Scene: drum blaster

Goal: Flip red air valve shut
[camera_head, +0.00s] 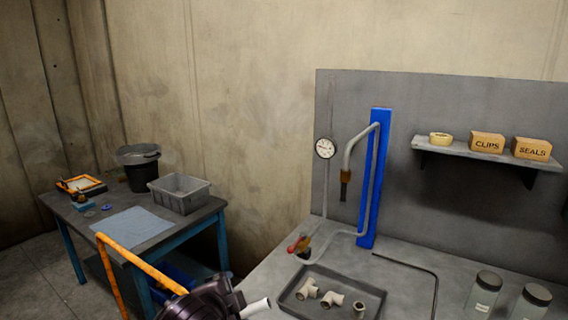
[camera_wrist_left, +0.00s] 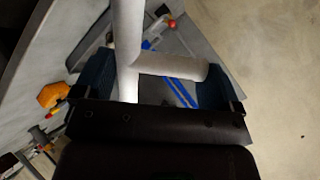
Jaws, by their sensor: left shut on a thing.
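The red air valve (camera_head: 294,247) shows in the head view, with a small red handle low on the grey piping at the left of the workbench. Whether its handle stands open or shut is too small to tell. My left gripper (camera_head: 238,300) is at the bottom of the head view, left of and nearer than the valve, apart from it. It is shut on a white pipe fitting (camera_head: 256,307). In the left wrist view the white branched pipe fitting (camera_wrist_left: 165,66) lies between the blue-padded fingers (camera_wrist_left: 157,85). My right gripper is not in view.
A grey tray (camera_head: 347,283) with several fittings and a thin bent rod (camera_head: 412,263) lie on the bench. A blue upright (camera_head: 372,200) and pressure gauge (camera_head: 324,148) stand behind.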

